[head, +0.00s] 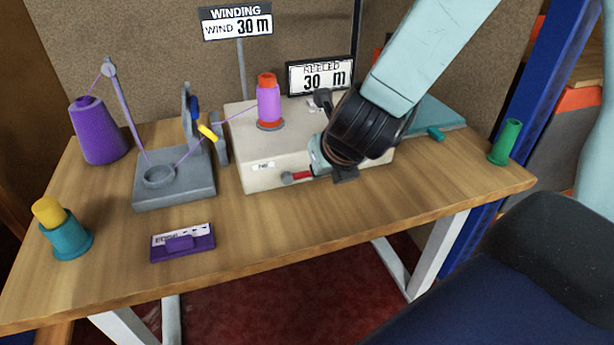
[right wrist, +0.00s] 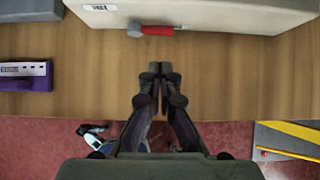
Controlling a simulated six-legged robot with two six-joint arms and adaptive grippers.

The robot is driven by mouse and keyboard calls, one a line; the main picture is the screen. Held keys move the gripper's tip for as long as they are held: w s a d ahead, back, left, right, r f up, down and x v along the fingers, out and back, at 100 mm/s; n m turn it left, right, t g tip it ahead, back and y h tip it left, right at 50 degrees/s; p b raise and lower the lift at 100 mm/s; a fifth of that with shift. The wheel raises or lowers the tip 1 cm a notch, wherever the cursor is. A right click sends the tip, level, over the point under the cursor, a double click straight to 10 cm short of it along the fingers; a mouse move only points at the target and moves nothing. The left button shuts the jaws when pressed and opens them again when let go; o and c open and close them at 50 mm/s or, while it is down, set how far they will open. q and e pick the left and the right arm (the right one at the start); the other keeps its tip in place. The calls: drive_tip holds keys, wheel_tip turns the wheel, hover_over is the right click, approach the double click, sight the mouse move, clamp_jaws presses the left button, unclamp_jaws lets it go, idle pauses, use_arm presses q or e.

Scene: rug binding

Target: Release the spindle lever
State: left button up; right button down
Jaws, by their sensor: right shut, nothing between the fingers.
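The winder is a cream box (head: 250,160) on the wooden table. A short lever with a red handle (head: 300,176) sticks out low on its front; it also shows near the top of the right wrist view (right wrist: 155,30). On top, a purple-wound spool (head: 268,103) stands upright on a red-rimmed spindle base. My right gripper (right wrist: 159,75) is shut and empty, its fingertips apart from the lever and in front of the box. In the head view my right wrist hides part of the box, and the fingers are mostly hidden. My left gripper is not in view.
A grey thread stand (head: 175,190) with a purple cone (head: 98,135) stands left. A purple label holder (head: 182,243) and a teal cup with a yellow spool (head: 65,232) sit near the front edge. Signs (head: 236,24) read 30 m. A green spool (head: 505,142) stands right.

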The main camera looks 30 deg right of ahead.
sight(303, 175)
drive_tip(key=b+x, duration=0.1)
drive_tip(key=x, duration=0.3)
drive_tip(key=b+x, duration=0.2)
drive_tip(key=x, duration=0.2)
drive_tip(key=shift+w+d+f, duration=0.1)
drive_tip(key=shift+d+f, duration=0.15)
drive_tip(key=shift+f, duration=0.1)
drive_tip(key=shift+w+f, duration=0.3)
drive_tip(key=shift+f, duration=0.15)
drive_tip(key=shift+w+d+f, duration=0.15)
drive_tip(key=shift+w+f, duration=0.05)
drive_tip(key=shift+w, duration=0.05)
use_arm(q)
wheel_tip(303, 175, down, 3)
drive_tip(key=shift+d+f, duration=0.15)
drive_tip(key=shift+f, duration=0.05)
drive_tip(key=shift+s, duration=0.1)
use_arm(e)
drive_tip(key=shift+s+r, duration=0.1)
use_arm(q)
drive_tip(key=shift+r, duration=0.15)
